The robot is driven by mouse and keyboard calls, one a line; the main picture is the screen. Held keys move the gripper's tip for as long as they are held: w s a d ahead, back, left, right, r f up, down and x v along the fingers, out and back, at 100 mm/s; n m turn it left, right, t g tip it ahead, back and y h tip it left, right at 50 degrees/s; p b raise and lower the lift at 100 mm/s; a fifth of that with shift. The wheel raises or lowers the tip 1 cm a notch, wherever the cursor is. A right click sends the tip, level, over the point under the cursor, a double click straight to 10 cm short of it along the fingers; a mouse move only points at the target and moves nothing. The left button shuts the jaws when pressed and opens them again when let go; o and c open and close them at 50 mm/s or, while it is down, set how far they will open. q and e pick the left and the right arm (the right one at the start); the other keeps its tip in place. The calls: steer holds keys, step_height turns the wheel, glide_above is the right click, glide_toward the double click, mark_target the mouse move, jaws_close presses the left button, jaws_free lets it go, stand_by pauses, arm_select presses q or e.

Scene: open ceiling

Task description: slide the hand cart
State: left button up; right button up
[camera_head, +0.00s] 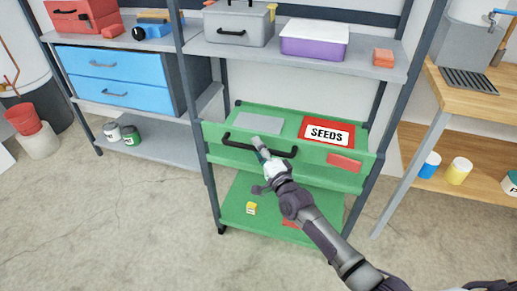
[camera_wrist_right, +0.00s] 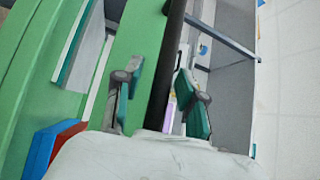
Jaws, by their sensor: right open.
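The green hand cart (camera_head: 320,172) stands in the lower part of the middle grey shelf rack, with a raised front panel and a lower green deck. A black bar handle (camera_head: 236,146) runs across its front panel. My right gripper (camera_head: 262,150) is at the middle of this handle. In the right wrist view my right gripper (camera_wrist_right: 160,90) is open, and the dark handle (camera_wrist_right: 172,50) passes between its two fingers. Whether either finger touches it, I cannot tell. My left gripper is not in view.
A red SEEDS box (camera_head: 327,131) and a grey flat piece (camera_head: 259,122) lie on the cart's top. A wooden bench (camera_head: 478,100) stands at right. The concrete floor (camera_head: 130,225) at front left is clear.

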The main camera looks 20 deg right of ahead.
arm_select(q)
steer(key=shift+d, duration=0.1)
arm_select(e)
steer(key=v, duration=1.2)
